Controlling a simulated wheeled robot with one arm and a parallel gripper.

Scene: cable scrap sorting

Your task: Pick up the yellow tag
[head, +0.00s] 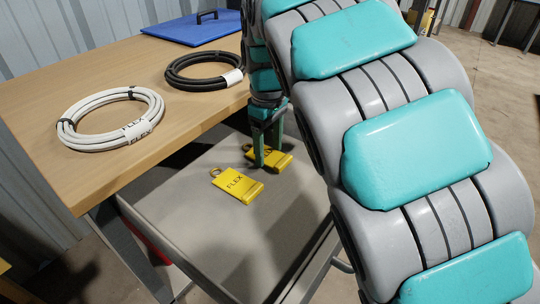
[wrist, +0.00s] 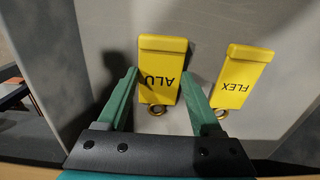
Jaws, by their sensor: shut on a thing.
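Two yellow tags with brass rings are at the grey tray (head: 190,178). One, marked ALU (wrist: 163,65), is between the fingers of my gripper (wrist: 160,78). My gripper is shut on this ALU tag near its ring end. In the head view the ALU tag (head: 284,161) is partly hidden behind my gripper (head: 267,155), low over the tray; I cannot tell whether it still touches the surface. The other tag, marked FLEX (head: 237,186), lies flat on the tray beside it, and shows right of my fingers in the wrist view (wrist: 241,77).
A wooden table (head: 65,85) stands behind the tray. It holds a white cable coil (head: 75,138) labelled FLEX, a black cable coil (head: 190,83) with a white label, and a blue board (head: 190,30) with a dark handle. The tray's front part is clear.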

